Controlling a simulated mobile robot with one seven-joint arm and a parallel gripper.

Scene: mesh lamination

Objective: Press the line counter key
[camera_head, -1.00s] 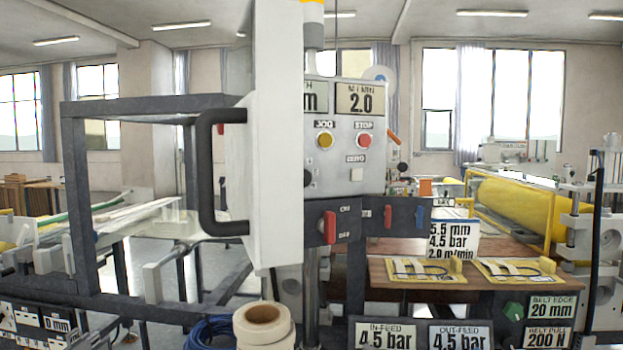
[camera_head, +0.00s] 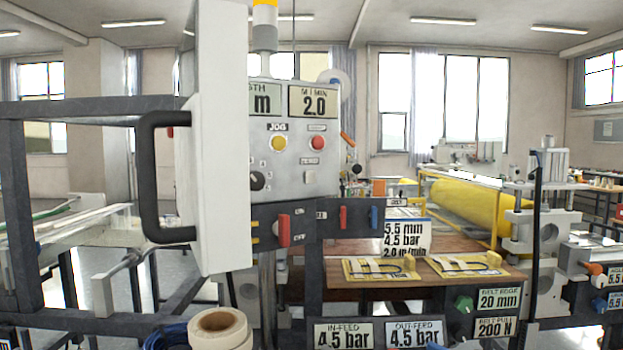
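A grey control box (camera_head: 292,133) stands a little left of the middle of the view. A small pale square key (camera_head: 311,176) sits low on its face, under a label that read ZERO in the earlier frame and is blurred now. A yellow JOG button (camera_head: 278,143) and a red button (camera_head: 318,143) sit above it. A display reading 2.0 (camera_head: 313,101) is at the top right; a length display (camera_head: 264,101) beside it is partly hidden. No line counter label is readable. My gripper is not in view.
A white upright panel (camera_head: 222,150) with a black handle (camera_head: 148,180) covers the box's left side. A grey frame (camera_head: 80,108) extends left. Below are a dark switch panel with a red lever (camera_head: 284,231), a tape roll (camera_head: 218,325) and a wooden table (camera_head: 400,284).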

